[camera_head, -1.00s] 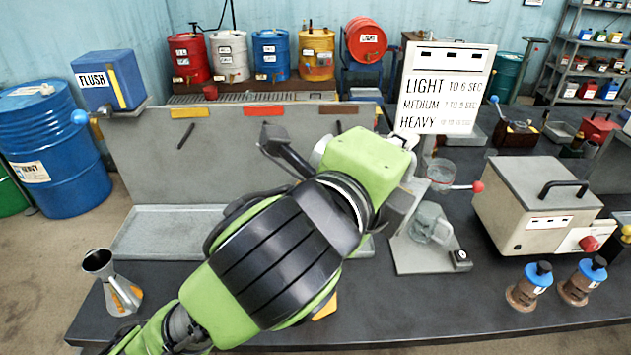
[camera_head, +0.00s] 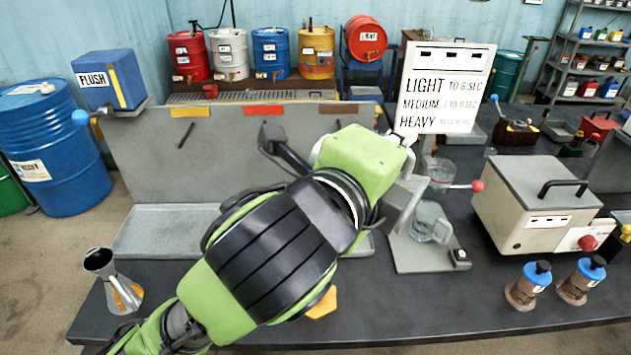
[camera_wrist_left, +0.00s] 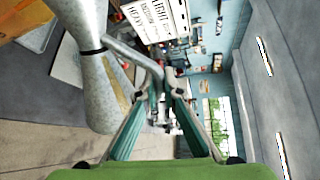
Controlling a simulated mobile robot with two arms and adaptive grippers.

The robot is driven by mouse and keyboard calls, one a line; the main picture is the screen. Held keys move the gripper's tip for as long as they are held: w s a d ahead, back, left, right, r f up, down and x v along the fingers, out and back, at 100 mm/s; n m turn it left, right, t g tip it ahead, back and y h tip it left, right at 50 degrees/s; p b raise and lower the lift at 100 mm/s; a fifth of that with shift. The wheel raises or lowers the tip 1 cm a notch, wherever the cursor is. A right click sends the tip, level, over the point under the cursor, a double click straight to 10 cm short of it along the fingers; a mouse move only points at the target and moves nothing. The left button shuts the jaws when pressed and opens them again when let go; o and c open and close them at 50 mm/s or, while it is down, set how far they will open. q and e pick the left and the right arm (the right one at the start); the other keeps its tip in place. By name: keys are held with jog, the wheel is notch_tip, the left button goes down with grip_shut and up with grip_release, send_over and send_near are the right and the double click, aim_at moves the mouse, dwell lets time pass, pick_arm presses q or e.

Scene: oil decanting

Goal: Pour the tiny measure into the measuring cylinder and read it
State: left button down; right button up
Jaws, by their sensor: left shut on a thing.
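In the left wrist view, my left gripper (camera_wrist_left: 165,92) is shut on the bent handle of a grey metal measure (camera_wrist_left: 92,85). The measure has a narrow waist with a dark band, and the frame's top edge cuts it off. In the head view, my left arm covers the middle of the bench and hides the fingers and most of what they hold. I cannot make out the measuring cylinder for certain. My right gripper is not in view.
A second metal jug (camera_head: 122,287) with an orange stripe stands at the bench's left. Glass vessels (camera_head: 428,222) stand right of my wrist, near a beige box (camera_head: 535,205) and two blue-topped bottles (camera_head: 528,285). A timing sign (camera_head: 445,88) stands behind.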

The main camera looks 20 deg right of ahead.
aim_at(407, 175)
pick_arm(q)
jog(key=shift+w+a+r+n+p, duration=0.3)
jog(key=shift+w+r+n+p, duration=0.2)
jog(key=shift+p, duration=0.25)
jog(key=shift+w+a+r+n+p, duration=0.3)
jog(key=shift+r+n+p, duration=0.1)
jog(key=shift+r+p, duration=0.3)
dwell(2.3)
jog(key=s+f+m+b, duration=0.1)
jog(key=b, duration=0.1)
jog(key=s+d+f+m+b, duration=0.1)
jog(key=f+b, duration=0.1)
jog(key=d+f+m+b, duration=0.1)
jog(key=f+b, duration=0.1)
jog(key=shift+s, duration=0.4)
jog(key=shift+d+m, duration=0.25)
jog(key=shift+m, duration=0.05)
jog(key=shift+s+a+f+t, duration=0.1)
jog(key=shift+s+f+t, duration=0.1)
jog(key=shift+f+t, duration=0.15)
jog(key=s+d+f+m+t+b, duration=0.1)
jog(key=f+m+b, duration=0.5)
jog(key=f, duration=0.2)
jog(key=s+d+f+m+t+b, duration=0.1)
jog(key=s+f+m+b, duration=0.1)
jog(key=f+m+b, duration=0.4)
jog(key=shift+s+d+f+t+b, duration=0.15)
jog(key=shift+d+f+t+b, duration=0.2)
jog(key=shift+f, duration=1.2)
